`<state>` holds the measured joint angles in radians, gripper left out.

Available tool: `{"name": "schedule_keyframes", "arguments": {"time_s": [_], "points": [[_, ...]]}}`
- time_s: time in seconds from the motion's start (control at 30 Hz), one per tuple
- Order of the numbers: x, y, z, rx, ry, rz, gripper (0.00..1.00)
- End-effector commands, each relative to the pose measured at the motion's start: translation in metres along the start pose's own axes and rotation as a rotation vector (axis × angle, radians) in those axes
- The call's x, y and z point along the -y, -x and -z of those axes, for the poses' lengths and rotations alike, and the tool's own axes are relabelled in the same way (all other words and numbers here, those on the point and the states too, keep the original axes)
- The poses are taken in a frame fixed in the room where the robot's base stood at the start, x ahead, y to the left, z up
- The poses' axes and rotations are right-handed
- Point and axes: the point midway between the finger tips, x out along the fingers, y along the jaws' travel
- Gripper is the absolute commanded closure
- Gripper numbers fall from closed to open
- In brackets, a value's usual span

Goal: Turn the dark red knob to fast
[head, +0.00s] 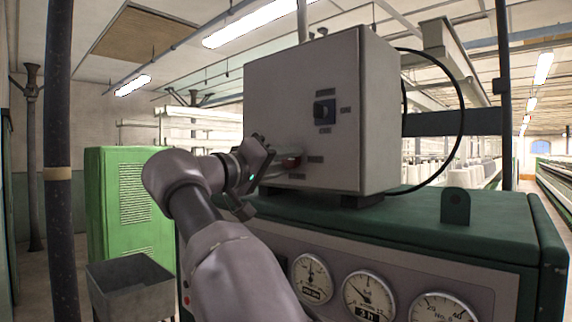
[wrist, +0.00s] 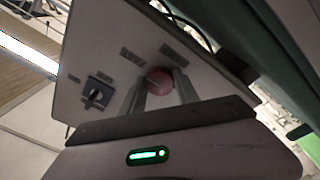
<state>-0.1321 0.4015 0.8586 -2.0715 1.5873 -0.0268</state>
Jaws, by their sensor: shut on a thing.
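The dark red knob (head: 291,162) sits low on the front face of a grey control box (head: 270,90), partly hidden by my gripper in the head view. My gripper (head: 280,164) reaches it from the left. In the wrist view, the knob (wrist: 160,81) shows a pale pointer line and lies between the two fingers of my gripper (wrist: 160,92), which are shut on it. Small label plates surround the knob, but their words are too blurred to read. A black switch (head: 324,111) sits higher on the same face, with its own labels.
The box stands on a green machine cabinet (head: 420,225) with several round gauges (head: 370,295) on its front. A black cable (head: 462,110) loops off the box's right side. A dark post (head: 60,160), a green cabinet (head: 125,200) and a grey bin (head: 130,290) stand at left.

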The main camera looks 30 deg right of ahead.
Motion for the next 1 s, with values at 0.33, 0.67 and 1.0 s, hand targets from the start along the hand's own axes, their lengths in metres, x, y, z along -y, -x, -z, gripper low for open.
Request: {"name": "schedule_keyframes", "arguments": {"time_s": [0.33,0.67,1.0], "points": [[-0.0032,0.0002,0.0024,-0.003,-0.057,-0.009,1.00],[-0.0039,0.0002,0.0025,-0.003,-0.059,-0.010,1.00],[-0.0020,0.0000,0.0014,0.000,-0.058,-0.007,0.41]]}}
